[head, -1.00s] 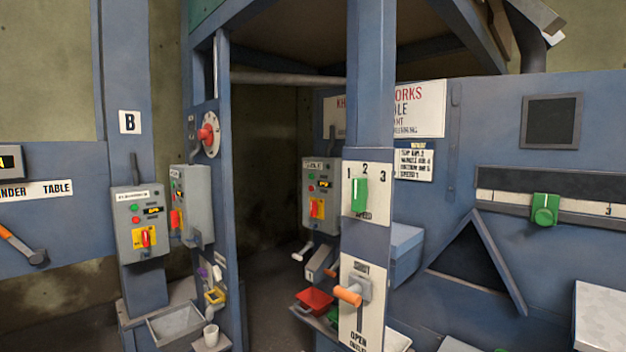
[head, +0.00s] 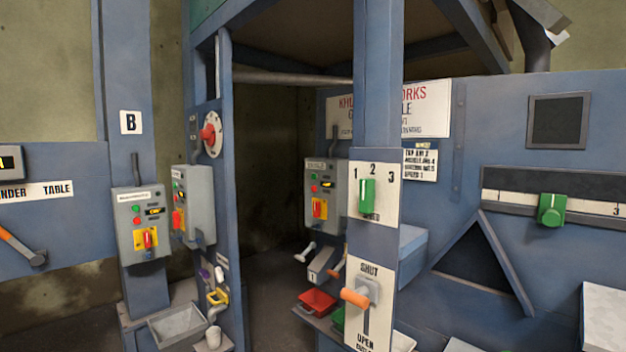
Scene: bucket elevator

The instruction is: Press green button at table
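A grey control box (head: 341,200) hangs behind the blue post in the middle of the head view. The label at its top is too blurred to read surely, though it may say TABLE. A small green button (head: 314,177) sits at its upper left, above a red button (head: 314,188). A lit display and a red switch on a yellow plate are beside and below them. The post hides part of the box's right side. Neither of my grippers is in view.
Two similar boxes, one on post B (head: 142,225) and one beside it (head: 193,205), stand left. The near post carries a green selector (head: 367,197) and an orange-handled lever (head: 355,298). A red tray (head: 317,302) lies low. A dark gap opens between the posts.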

